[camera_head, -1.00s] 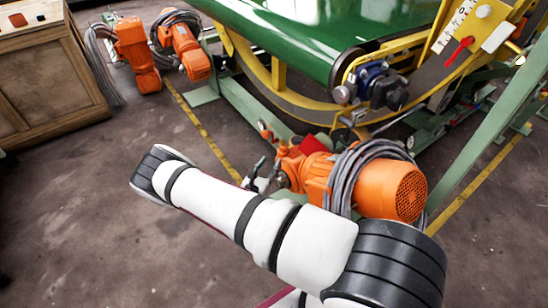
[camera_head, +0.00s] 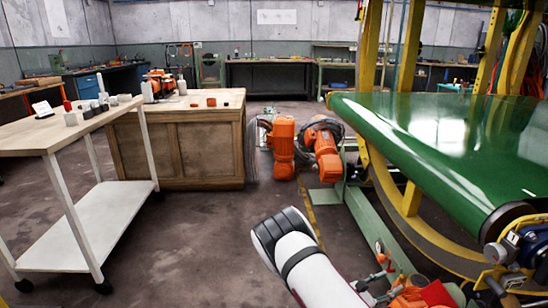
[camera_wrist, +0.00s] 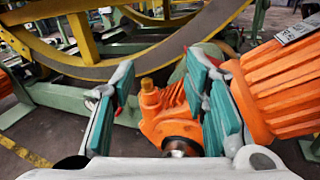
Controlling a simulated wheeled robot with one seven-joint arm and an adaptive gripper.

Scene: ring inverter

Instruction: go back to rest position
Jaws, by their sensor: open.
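My gripper (camera_wrist: 163,85) is open in the wrist view, its two teal-padded fingers apart. An orange motor part with a brass-coloured fitting (camera_wrist: 168,112) shows between and beyond the fingers; I see no grip on it. A larger ribbed orange motor (camera_wrist: 282,88) is close at the right, partly behind the right finger. In the head view my white arm rises from the bottom edge; my gripper does not show there.
A green conveyor belt (camera_head: 445,140) on a yellow frame fills the right. Orange motors (camera_head: 284,145) stand on the floor behind. A wooden cabinet (camera_head: 180,150) and a white trolley (camera_head: 70,235) with small items are at left. Floor between is open.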

